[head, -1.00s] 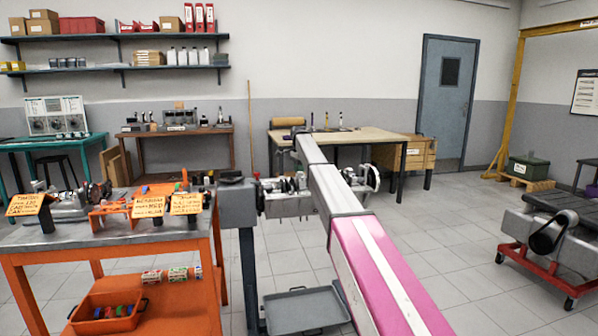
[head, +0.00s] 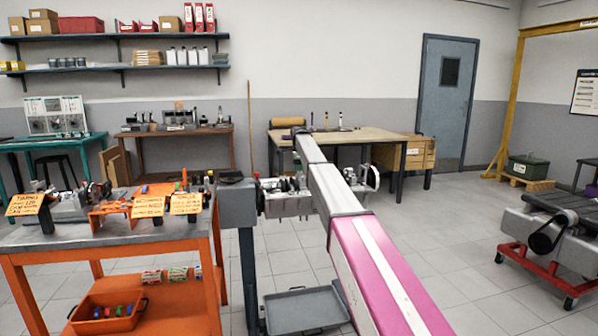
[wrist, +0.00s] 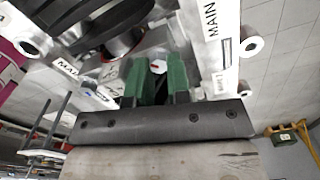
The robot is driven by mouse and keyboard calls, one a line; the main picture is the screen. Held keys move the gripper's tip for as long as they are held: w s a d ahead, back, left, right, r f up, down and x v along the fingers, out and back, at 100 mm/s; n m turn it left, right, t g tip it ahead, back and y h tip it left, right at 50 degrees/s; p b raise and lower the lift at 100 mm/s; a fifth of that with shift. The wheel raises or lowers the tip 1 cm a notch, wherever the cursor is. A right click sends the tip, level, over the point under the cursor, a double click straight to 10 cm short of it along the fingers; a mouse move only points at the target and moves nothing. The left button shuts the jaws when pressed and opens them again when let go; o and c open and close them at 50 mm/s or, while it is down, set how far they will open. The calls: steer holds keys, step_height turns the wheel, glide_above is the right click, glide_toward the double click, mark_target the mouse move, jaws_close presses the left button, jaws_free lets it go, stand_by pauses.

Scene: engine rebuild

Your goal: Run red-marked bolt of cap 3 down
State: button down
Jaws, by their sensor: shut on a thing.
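The red-marked bolt (wrist: 158,66) shows in the wrist view as a pale hex head with a small red mark. My gripper (wrist: 157,75) has its two green fingers on either side of that head and is shut on it. The metal of the cap around the bolt is partly hidden by the fingers. The engine block (head: 287,203) hangs on its stand in the head view, partly behind my arm. My gripper is hidden there. I cannot read the cap's number or tell how deep the bolt sits.
White rails marked MAIN (wrist: 215,45) stand close beside my fingers. Dark rounded crank parts (wrist: 95,25) lie at upper left.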

steer(key=shift+w+r, duration=0.1)
steer(key=shift+r, duration=0.05)
steer(key=c, duration=1.1)
jaws_free()
steer(key=shift+o, duration=0.2)
